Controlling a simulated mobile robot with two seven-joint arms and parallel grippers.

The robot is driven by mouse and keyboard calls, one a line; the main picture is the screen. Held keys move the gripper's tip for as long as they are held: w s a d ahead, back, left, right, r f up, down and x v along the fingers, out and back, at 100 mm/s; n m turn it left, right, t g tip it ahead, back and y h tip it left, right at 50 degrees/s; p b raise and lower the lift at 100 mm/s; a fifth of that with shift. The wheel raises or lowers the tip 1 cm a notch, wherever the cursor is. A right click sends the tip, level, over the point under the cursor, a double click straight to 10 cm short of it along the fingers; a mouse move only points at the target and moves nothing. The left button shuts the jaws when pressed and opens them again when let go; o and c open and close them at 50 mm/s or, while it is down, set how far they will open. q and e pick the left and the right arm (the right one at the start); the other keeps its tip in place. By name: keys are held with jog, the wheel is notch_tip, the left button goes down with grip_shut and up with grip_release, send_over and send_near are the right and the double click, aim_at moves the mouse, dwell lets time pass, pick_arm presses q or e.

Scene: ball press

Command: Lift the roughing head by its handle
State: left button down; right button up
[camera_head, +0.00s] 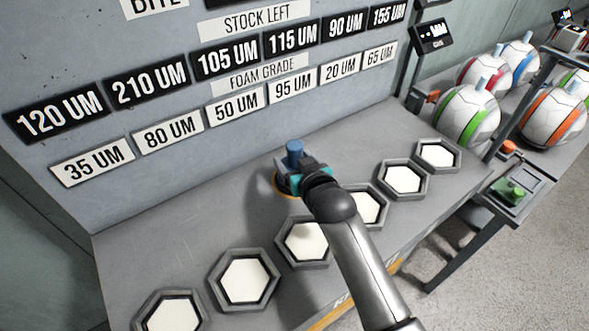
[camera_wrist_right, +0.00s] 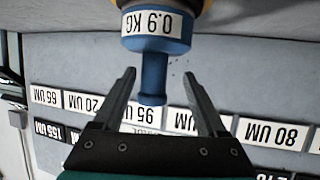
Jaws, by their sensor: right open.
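The roughing head (camera_head: 294,149) is a blue piece with an orange-yellow base edge, on the grey bench near the back wall. The wrist view shows its blue body (camera_wrist_right: 160,42) with a "0.9 KG" label and a narrower blue handle (camera_wrist_right: 153,84). My right gripper (camera_head: 302,176) is at it and partly hides it in the head view. In the wrist view my right gripper (camera_wrist_right: 160,75) is open, with one finger on each side of the handle and visible gaps to both. My left gripper is not in view.
Several white hexagonal pads in grey frames (camera_head: 248,311) line the bench front. A sign wall (camera_head: 190,90) with micron labels stands behind. White balls with coloured bands (camera_head: 468,116) and a small stand with a green piece (camera_head: 512,192) are at right.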

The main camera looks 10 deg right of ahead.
jog(key=x, duration=0.2)
jog(key=b+x, duration=0.1)
jog(key=x, duration=0.1)
jog(key=shift+d+f, duration=0.1)
jog(key=shift+d, duration=0.25)
jog(key=shift+w+a+f, duration=0.1)
jog(key=shift+w+f, duration=0.15)
jog(key=shift+w, duration=0.4)
grip_shut()
dwell(0.6)
jog(key=shift+r, duration=0.25)
